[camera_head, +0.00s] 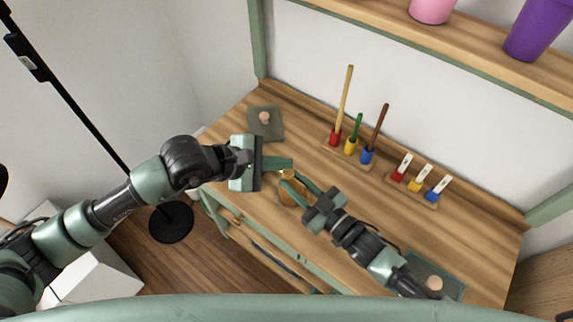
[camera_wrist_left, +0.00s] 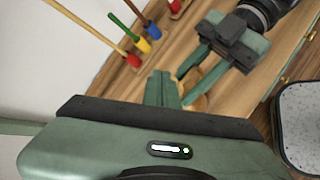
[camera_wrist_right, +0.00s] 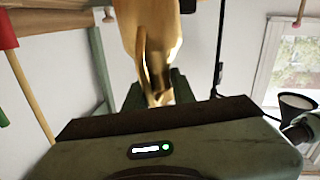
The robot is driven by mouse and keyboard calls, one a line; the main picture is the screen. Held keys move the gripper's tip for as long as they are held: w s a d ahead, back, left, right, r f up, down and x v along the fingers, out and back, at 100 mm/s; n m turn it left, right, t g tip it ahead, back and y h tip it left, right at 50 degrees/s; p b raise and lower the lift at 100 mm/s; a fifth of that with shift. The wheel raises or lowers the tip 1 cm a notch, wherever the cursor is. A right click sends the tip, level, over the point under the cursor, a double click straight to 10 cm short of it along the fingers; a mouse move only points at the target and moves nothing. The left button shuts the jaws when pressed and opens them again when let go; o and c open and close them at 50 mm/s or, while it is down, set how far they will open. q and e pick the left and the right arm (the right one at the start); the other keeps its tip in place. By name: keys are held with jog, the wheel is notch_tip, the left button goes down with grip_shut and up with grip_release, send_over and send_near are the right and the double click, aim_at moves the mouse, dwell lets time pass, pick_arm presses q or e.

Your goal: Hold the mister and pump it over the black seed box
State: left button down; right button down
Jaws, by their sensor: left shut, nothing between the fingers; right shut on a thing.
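The brass mister (camera_head: 291,193) is above the wooden bench in the middle of the head view. It fills the upper middle of the right wrist view (camera_wrist_right: 150,30) and is partly hidden in the left wrist view (camera_wrist_left: 198,103). My right gripper (camera_head: 290,184) is shut on it from the lower right. My left gripper (camera_head: 289,164) is shut and empty, with its fingertips close to the mister's top; I cannot tell whether they touch it. The left fingers also show in the left wrist view (camera_wrist_left: 162,90). I cannot make out a black seed box.
Dark square trays with a round knob stand at the back left (camera_head: 270,134) and front right (camera_head: 450,285). A shelf (camera_head: 470,45) with pots overhangs the bench.

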pick_arm(q)
jog(key=shift+f, duration=0.5)
jog(key=shift+r, duration=0.1)
dwell(0.4)
jog(key=shift+s+a+r, duration=0.1)
jog(key=shift+r, duration=1.15)
jog(key=shift+s+a+r, duration=0.1)
jog(key=shift+r, duration=1.15)
jog(key=shift+s+a+r, duration=0.1)
jog(key=shift+r, duration=1.15)
dwell(0.8)
notch_tip(320, 180, up, 4)
jog(key=shift+s+a+f, duration=0.1)
jog(key=shift+s, duration=0.05)
jog(key=shift+f, duration=0.1)
